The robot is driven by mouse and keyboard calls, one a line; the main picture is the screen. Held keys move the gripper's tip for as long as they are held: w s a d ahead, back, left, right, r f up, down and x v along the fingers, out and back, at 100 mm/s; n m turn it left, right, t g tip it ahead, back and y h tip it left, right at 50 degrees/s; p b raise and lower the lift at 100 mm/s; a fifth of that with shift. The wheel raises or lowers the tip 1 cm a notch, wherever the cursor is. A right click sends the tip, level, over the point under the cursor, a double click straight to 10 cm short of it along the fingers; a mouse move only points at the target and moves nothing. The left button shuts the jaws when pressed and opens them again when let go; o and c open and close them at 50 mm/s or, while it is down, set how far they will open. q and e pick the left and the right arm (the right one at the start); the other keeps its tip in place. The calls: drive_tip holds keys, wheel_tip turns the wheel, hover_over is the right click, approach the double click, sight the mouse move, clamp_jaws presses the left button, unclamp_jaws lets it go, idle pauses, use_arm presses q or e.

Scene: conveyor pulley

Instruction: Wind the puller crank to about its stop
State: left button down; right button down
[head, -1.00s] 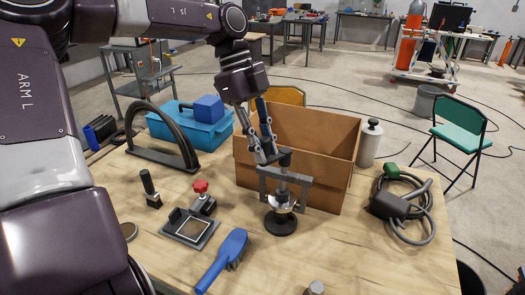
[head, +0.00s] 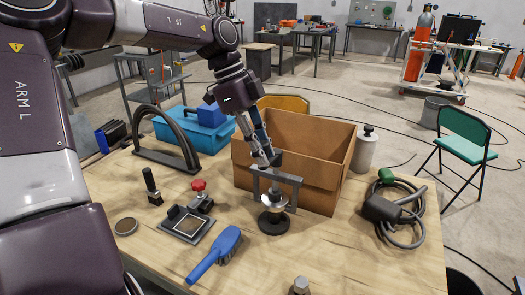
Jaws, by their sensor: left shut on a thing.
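The puller (head: 275,184) stands upright on the wooden workbench, a grey two-legged frame with a crossbar. A silvery pulley part and a dark round base (head: 273,223) are at its foot. The puller crank (head: 276,159) is at the top of its centre screw. My left gripper (head: 267,157) reaches down from above and is shut on the crank's handle. Its fingers hide most of the handle, so the crank's exact angle is hard to tell. My right gripper is not in view.
An open cardboard box (head: 318,188) stands close behind the puller. A blue brush (head: 215,256) and a clamp fixture with a red knob (head: 199,187) lie to the left. A coiled hose (head: 402,210) lies right. A belt-like arch (head: 175,140) stands at the back left.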

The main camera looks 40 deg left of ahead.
use_arm(q)
drive_tip(key=c, duration=1.7)
unclamp_jaws()
drive_tip(key=v, duration=1.2)
drive_tip(key=shift+d, duration=0.1)
